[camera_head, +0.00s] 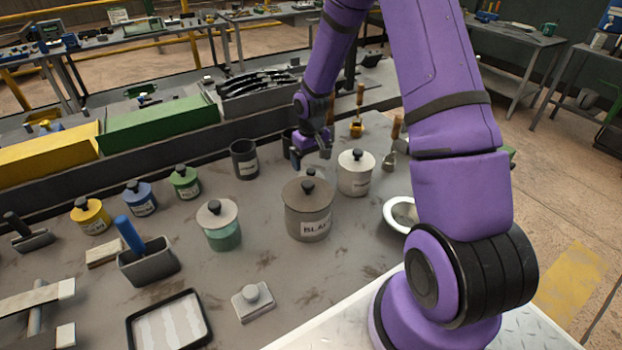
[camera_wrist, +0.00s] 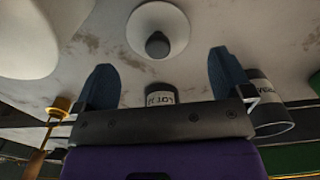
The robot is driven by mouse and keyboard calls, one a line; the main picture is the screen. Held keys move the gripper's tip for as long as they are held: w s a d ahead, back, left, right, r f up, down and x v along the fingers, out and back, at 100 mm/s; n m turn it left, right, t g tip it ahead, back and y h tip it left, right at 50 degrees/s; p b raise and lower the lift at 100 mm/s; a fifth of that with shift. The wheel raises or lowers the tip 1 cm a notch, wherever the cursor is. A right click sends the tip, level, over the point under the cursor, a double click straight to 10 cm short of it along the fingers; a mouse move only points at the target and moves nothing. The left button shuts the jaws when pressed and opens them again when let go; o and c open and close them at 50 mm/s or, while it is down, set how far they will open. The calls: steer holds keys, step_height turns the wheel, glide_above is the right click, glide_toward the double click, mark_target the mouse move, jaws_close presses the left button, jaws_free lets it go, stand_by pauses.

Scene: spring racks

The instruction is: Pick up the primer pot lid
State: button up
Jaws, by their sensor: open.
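A teal jar (camera_head: 223,238) also has a pale knobbed lid (camera_head: 205,217). My gripper (camera_head: 322,153) is open and empty, behind the large pot and left of the pale pot. In the wrist view, a round pale lid (camera_wrist: 143,28) with a dark knob lies beyond the open fingers; I cannot tell whose.
Dark cups (camera_head: 244,162) stand behind, left of my gripper. Brushes (camera_head: 357,120) stand right of it, and a white dish (camera_head: 396,216) lies at right. Small yellow (camera_head: 92,219), blue (camera_head: 142,203) and green (camera_head: 185,187) pots stand left. Bins line the back.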

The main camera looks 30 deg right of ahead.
mark_target(312, 171)
steer(key=shift+w+d+f, duration=0.1)
steer(key=shift+f, duration=1.8)
steer(key=shift+w+d+f, duration=0.1)
steer(key=shift+f, duration=1.75)
steer(key=shift+c, duration=0.3)
steer(key=c, duration=0.5)
